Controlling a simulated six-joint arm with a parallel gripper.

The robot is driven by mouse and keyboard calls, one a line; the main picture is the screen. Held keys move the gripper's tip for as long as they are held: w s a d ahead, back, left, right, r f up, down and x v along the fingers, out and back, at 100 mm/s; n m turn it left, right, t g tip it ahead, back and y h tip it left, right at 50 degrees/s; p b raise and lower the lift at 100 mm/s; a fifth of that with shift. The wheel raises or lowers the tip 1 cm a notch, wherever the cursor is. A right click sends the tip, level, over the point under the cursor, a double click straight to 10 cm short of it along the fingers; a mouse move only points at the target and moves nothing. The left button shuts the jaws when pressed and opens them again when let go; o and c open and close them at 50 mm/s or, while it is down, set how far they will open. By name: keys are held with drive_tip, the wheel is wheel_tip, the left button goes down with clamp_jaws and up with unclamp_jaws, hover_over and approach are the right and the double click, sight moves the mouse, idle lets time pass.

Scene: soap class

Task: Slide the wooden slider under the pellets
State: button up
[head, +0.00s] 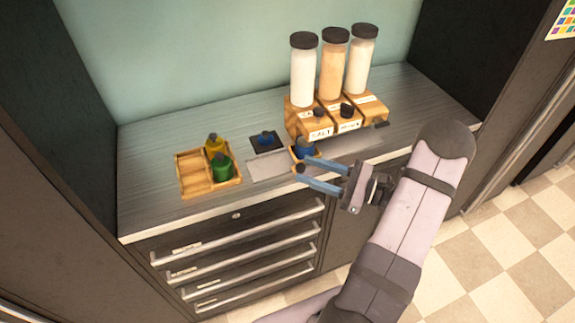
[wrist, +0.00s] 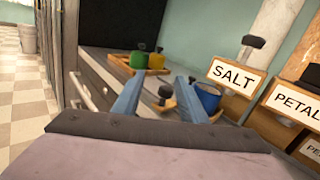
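The wooden slider (head: 313,157) sits at the front left of the dispenser, below the SALT label, with a blue cup (head: 304,148) on it. In the wrist view the slider's dark knob (wrist: 165,92) shows between my fingers, and the blue cup (wrist: 207,98) is just right of them. My gripper (head: 302,169) is open, its two blue fingers on either side of the knob; I cannot tell whether they touch it. The wooden dispenser (head: 303,120) holds three jars.
A black pad (head: 257,149) with a blue-and-dark item lies between tray and dispenser. A pale strip (head: 345,147) runs along the counter in front of the dispenser.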

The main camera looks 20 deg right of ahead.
drive_tip(key=shift+w+d+f+m+b, duration=0.3)
drive_tip(key=shift+w+f+m, duration=0.1)
drive_tip(key=shift+f, duration=0.15)
drive_tip(key=shift+w+d+f+m+b, duration=0.2)
drive_tip(key=shift+w+f+m+b, duration=0.1)
drive_tip(key=shift+w+f+m, duration=0.15)
drive_tip(key=shift+s, duration=0.1)
drive_tip(key=shift+a, duration=0.1)
drive_tip(key=shift+p+x, duration=1.5)
drive_tip(key=shift+x, duration=2.05)
drive_tip(key=shift+f, duration=0.1)
clamp_jaws()
